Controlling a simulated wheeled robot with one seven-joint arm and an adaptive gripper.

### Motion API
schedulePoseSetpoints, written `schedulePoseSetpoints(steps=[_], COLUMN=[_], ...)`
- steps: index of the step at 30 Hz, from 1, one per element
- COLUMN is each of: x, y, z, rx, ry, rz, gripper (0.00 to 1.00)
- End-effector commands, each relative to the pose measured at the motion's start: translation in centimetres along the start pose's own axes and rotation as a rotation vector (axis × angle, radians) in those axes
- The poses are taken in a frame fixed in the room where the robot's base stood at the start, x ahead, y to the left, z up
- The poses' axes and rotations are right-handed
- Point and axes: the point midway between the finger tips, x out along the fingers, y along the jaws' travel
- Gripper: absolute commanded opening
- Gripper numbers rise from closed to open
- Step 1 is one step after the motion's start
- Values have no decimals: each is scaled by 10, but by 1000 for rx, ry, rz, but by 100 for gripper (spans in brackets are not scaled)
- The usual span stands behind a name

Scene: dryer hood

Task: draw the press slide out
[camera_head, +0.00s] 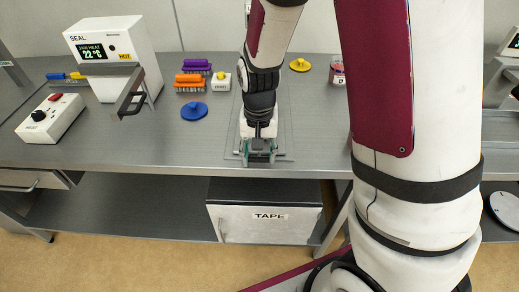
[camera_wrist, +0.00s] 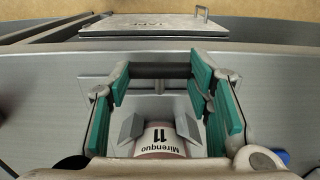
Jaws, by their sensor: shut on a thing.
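In the wrist view a dark round bar (camera_wrist: 160,71), which looks like the handle of the press slide, runs crosswise between the teal-padded fingers of my gripper (camera_wrist: 160,74). The fingers are shut on it. Behind the bar, two grey angled blocks (camera_wrist: 131,128) flank a can (camera_wrist: 158,138) labelled "Mirenquo 11". In the head view my gripper (camera_head: 259,151) points down at the bench's front edge. A thin plate (camera_head: 284,148) shows around it; my wrist hides most of the slide and the can.
On the bench (camera_head: 150,150) stand a SEAL unit (camera_head: 113,55) with a dark lever, a knob box (camera_head: 50,117), brushes (camera_head: 190,82), a blue disc (camera_head: 194,111) and a yellow disc (camera_head: 300,65). A TAPE cabinet (camera_head: 265,216) sits below. The bench front left of my gripper is clear.

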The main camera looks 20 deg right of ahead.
Motion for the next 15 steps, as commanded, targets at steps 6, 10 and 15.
schedulePoseSetpoints(steps=[6,10,15], x=[1,1,1], y=[0,0,0], z=[6,7,5], rx=[-2,-2,-1], ry=[-13,-15,-11], rz=[3,3,3], gripper=[0,58,67])
